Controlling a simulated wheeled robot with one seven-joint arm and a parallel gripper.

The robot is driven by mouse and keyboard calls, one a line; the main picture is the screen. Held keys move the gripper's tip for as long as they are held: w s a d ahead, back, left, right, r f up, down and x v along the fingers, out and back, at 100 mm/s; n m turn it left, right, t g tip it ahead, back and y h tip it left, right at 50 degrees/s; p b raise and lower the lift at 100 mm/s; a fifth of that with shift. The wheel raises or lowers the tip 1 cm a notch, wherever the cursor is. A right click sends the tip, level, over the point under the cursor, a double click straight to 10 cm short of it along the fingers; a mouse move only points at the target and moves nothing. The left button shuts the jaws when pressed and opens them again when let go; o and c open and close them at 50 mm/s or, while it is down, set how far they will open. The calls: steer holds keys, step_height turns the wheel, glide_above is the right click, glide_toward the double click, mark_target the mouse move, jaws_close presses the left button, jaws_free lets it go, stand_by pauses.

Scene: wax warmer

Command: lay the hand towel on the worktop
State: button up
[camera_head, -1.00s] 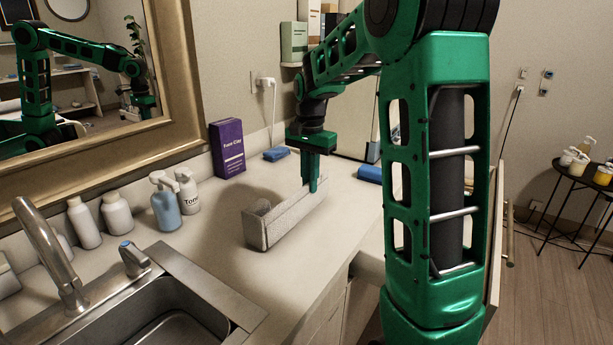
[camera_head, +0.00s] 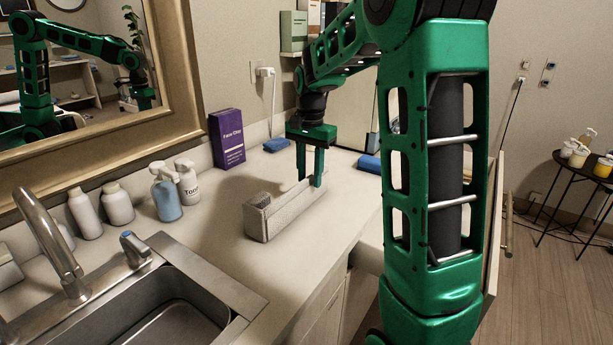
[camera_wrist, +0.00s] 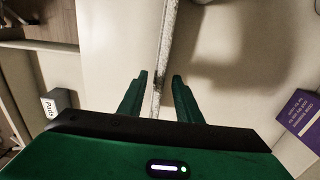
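A long pale-grey, rough-textured piece (camera_head: 287,217) stands on the worktop (camera_head: 215,255), folded with raised walls and a trough between them; I take it for the hand towel. My gripper (camera_head: 310,181) is above its far right end, fingers pointing down and spread apart. In the wrist view the towel shows as a thin speckled strip (camera_wrist: 170,35) running between the fingertips (camera_wrist: 158,77), with a gap visible on each side. How low the fingertips reach beside its wall is partly hidden.
The sink (camera_head: 180,305) and tap (camera_head: 50,240) are at the near left. Bottles (camera_head: 165,200) and a purple box (camera_head: 227,139) line the wall. Blue pads (camera_head: 276,144) lie at the back and right (camera_head: 369,164). Worktop around the towel is clear.

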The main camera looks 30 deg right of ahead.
steer(key=shift+r, duration=0.1)
step_height(320, 180, up, 10)
steer(key=shift+r, duration=0.25)
stand_by(0.7)
